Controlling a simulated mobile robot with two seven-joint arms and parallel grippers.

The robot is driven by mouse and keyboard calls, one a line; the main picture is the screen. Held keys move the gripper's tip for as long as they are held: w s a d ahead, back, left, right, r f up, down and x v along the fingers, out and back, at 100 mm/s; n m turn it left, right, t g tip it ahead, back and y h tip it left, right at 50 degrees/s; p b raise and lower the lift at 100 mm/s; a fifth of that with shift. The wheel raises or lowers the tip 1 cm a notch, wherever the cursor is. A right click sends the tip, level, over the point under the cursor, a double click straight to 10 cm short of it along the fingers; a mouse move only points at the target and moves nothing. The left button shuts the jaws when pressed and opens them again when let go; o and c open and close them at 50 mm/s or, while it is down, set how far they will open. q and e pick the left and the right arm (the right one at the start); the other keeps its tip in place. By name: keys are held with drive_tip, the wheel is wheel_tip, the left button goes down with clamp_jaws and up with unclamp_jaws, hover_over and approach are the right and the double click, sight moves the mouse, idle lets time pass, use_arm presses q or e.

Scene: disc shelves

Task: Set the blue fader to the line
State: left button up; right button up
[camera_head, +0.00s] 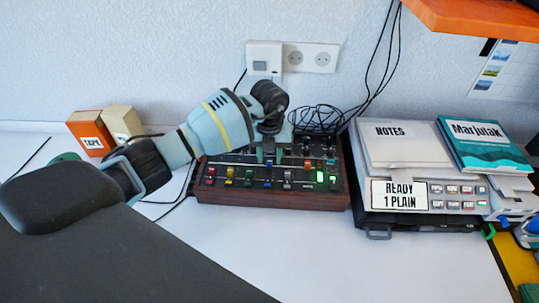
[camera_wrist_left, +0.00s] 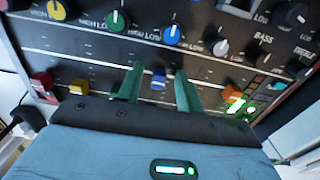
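The blue fader (camera_wrist_left: 158,78) is a small blue cap on the dark panel of the mixer (camera_head: 235,192). In the left wrist view it lies between the two green fingers of my left gripper (camera_wrist_left: 158,82), with a gap visible on each side. My left gripper (camera_head: 268,155) reaches down over the mixer in the head view and is open. Pale lines cross the panel near the fader slots; I cannot tell for certain which is the target line. My right gripper is in neither view.
A red fader (camera_wrist_left: 41,82) and a yellow fader (camera_wrist_left: 78,87) sit left of the blue one. A blue knob (camera_wrist_left: 172,34) is above it. A grey machine (camera_head: 410,165) stands right of the mixer. Black cables (camera_head: 315,118) lie behind.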

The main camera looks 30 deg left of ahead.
use_arm(q)
drive_tip(key=shift+r, duration=3.9)
drive_tip(key=shift+s+f, duration=0.1)
